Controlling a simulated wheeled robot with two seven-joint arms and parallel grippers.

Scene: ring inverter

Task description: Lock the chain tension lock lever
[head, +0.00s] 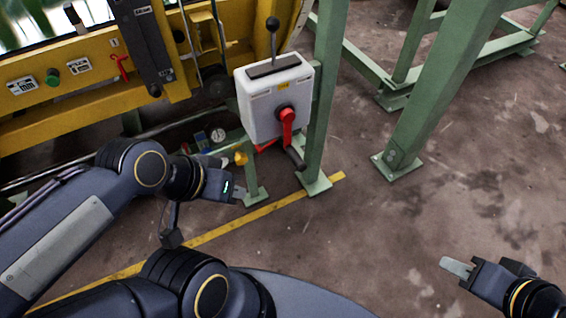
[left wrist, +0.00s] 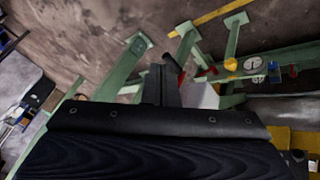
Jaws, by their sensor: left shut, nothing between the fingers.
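No lever carries a readable label, so I cannot tell which one is the chain tension lock lever. A red handle (head: 287,122) hangs on the front of a white box (head: 262,115). A black-knobbed lever (head: 273,38) stands upright on top of that box. A smaller red lever (head: 121,66) sits on the yellow machine beam (head: 95,80). My left gripper (head: 238,191) is shut and empty, below and left of the white box, apart from these levers. Its fingers also show in the left wrist view (left wrist: 168,84). My right gripper (head: 458,267) is over the floor; its finger spread is unclear.
Green steel posts (head: 324,95) stand beside the box and further right (head: 430,90). A yellow knob (head: 241,157) and a small gauge (head: 218,135) are close to my left gripper. A yellow line (head: 270,208) crosses the floor.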

